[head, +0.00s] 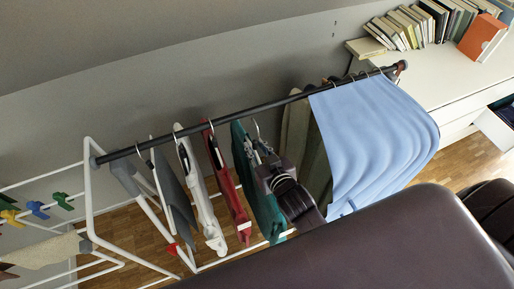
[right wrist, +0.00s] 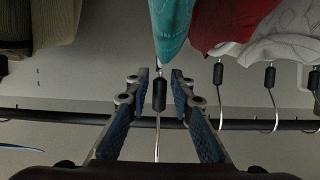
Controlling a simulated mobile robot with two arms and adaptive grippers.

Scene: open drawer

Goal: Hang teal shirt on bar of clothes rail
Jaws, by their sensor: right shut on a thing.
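The teal shirt (head: 246,160) hangs on a hanger, between a red shirt and dark olive clothes in the head view. My right gripper (head: 264,158) is shut on its hanger, beside the shirt. In the right wrist view the fingers (right wrist: 158,82) flank the hanger's black neck (right wrist: 159,95), and the teal cloth (right wrist: 172,28) shows above them. The hanger's hook (head: 257,129) shows just below the dark bar (head: 235,116) of the clothes rail in the head view. It does not look looped over the bar, though depth is hard to judge. My left gripper is not in view.
Red (head: 228,180), white (head: 198,190) and grey (head: 174,190) garments hang to the left. Olive clothes (head: 312,150) and a light blue cloth (head: 372,130) hang to the right. A white drying rack (head: 88,205) stands at left. Books (head: 410,28) lie on a white cabinet.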

